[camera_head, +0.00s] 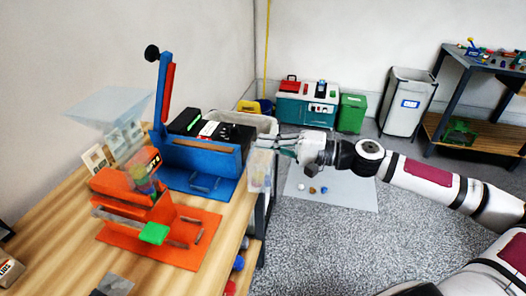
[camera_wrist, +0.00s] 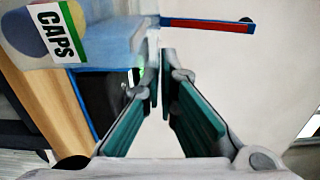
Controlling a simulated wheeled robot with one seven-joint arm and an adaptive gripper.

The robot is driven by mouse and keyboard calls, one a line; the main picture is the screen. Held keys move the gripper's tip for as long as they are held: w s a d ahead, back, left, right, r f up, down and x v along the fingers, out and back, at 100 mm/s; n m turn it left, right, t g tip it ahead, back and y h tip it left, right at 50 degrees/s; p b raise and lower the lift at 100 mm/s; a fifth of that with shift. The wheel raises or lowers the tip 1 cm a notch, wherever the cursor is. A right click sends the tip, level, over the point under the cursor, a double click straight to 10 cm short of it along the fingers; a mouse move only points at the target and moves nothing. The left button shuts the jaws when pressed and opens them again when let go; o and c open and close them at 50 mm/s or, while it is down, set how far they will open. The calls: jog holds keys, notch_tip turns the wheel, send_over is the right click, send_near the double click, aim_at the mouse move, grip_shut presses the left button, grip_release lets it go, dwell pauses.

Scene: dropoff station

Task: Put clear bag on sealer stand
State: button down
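The clear bag (camera_head: 261,172) shows colored bits through its film and hangs upright at the table's right edge, just below my fingertips. In the wrist view a see-through surface with a "CAPS" label (camera_wrist: 56,35) fills the upper left and reaches the fingertips. My gripper (camera_head: 277,146) is nearly closed on the thin top of the bag; its green-padded fingers (camera_wrist: 161,82) leave only a narrow gap. The blue sealer (camera_head: 202,150) with its raised arm stands left of my gripper, on a blue base. An orange sealer (camera_head: 150,205) stands nearer, on an orange base.
The wooden table (camera_head: 55,225) carries both sealers, a clear funnel-like tray (camera_head: 110,105) and small cards. A light bin (camera_head: 250,122) stands behind my gripper. A grey mat (camera_head: 335,192) with small items lies on the floor. A teal cabinet (camera_head: 305,103) is at the back.

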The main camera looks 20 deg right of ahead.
jog(key=shift+w+a+f, duration=0.1)
jog(key=shift+w+f, duration=0.5)
jog(key=shift+f, duration=0.35)
jog(key=shift+w+f, duration=0.55)
jog(key=shift+f, duration=0.35)
jog(key=shift+f, duration=0.15)
jog(key=c, duration=1.8)
grip_release()
